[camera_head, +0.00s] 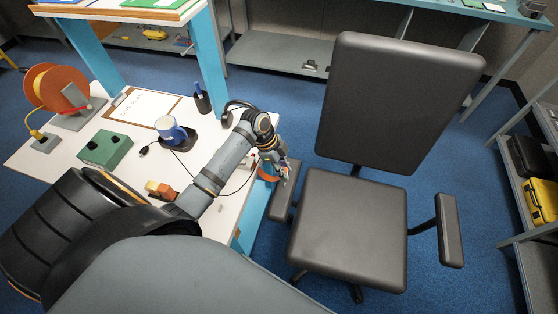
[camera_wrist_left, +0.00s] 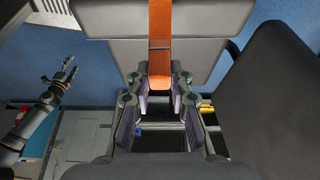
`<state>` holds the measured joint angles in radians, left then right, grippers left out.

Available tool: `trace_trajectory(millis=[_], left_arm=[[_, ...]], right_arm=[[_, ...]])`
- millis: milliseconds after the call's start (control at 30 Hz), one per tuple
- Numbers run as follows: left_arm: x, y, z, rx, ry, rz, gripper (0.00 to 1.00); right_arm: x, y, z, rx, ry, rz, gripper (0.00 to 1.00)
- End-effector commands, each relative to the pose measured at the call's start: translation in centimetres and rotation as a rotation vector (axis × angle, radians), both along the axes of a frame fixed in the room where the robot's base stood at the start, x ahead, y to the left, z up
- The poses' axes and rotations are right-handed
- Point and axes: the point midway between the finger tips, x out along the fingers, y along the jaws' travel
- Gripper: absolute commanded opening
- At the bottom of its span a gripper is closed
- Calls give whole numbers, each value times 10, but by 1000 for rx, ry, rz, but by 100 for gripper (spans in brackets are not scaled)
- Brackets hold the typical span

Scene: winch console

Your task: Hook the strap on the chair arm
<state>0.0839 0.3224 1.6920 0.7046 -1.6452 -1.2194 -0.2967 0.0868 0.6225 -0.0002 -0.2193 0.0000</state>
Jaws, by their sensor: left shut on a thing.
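The office chair (camera_head: 350,225) stands right of the white table. Its left-hand arm (camera_head: 282,197) is a dark pad close to the table edge. My left gripper (camera_head: 284,172) is just above the back end of that pad. In the left wrist view, my left gripper (camera_wrist_left: 160,86) is shut on the orange strap (camera_wrist_left: 160,40), which runs up and away from the fingers. A bit of the strap also shows in the head view (camera_head: 267,175). I cannot tell whether it touches the chair arm. My right gripper (camera_wrist_left: 68,70) appears at the left wrist view's left, open and empty.
The chair back (camera_head: 395,100) rises behind the seat. Shelves with a yellow case (camera_head: 541,200) stand at the right. Blue floor lies open around the chair.

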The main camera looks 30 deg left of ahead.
Motion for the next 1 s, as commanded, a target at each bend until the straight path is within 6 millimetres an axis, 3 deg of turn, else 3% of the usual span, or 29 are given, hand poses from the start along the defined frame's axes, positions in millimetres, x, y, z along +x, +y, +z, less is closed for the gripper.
trace_trajectory(millis=[367, 633, 1000], left_arm=[[3, -1, -9, 2, 0, -9, 0], [2, -1, -21, 2, -1, -8, 0], [2, -1, -20, 2, 0, -9, 0]], right_arm=[[-10, 13, -9, 16, 15, -6, 66], [-8, 8, -23, 10, 12, -4, 66], [-5, 5, -22, 6, 7, -2, 66]])
